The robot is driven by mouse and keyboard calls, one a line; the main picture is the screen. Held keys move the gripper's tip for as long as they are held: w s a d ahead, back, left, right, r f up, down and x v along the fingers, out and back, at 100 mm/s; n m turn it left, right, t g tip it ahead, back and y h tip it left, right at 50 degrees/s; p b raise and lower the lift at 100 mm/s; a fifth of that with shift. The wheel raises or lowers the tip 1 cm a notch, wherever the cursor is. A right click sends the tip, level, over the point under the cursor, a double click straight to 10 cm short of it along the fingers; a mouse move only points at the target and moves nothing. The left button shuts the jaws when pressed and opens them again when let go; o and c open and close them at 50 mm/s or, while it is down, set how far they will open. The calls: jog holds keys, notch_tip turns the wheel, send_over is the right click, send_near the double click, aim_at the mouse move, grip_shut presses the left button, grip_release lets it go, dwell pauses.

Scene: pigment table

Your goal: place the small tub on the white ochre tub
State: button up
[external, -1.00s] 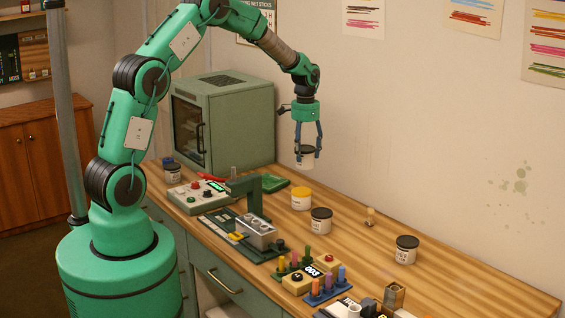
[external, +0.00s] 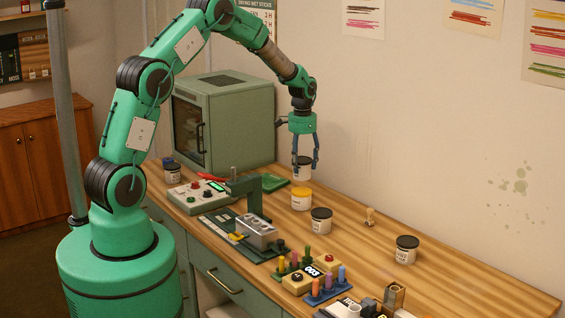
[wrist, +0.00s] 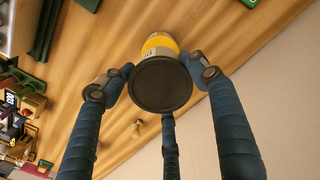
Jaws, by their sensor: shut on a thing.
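My gripper (external: 302,162) is shut on a small white tub with a dark lid (external: 302,172). Its round dark lid (wrist: 161,84) faces the wrist camera between the blue fingers. A white tub with a yellow-ochre lid (external: 301,199) stands upright on the table. In the external view the held tub is directly above this lid in the picture, with a narrow gap. In the wrist view the ochre lid (wrist: 160,44) shows just past the held tub, partly hidden by it. I cannot tell how far apart in depth they are.
Dark-lidded tubs stand at the middle (external: 321,221), the right (external: 406,249) and the far left (external: 172,172). A green oven (external: 235,125) stands behind to the left. A metal block on a green stand (external: 256,231) is in front. The table's right side is mostly clear.

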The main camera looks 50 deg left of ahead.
aim_at(302, 175)
jog(key=shift+f, duration=0.6)
jog(key=shift+f, duration=0.1)
jog(key=shift+f, duration=1.75)
jog(key=shift+f, duration=0.15)
jog(key=o, duration=1.4)
notch_tip(302, 175, up, 11)
jog(key=shift+r, duration=0.6)
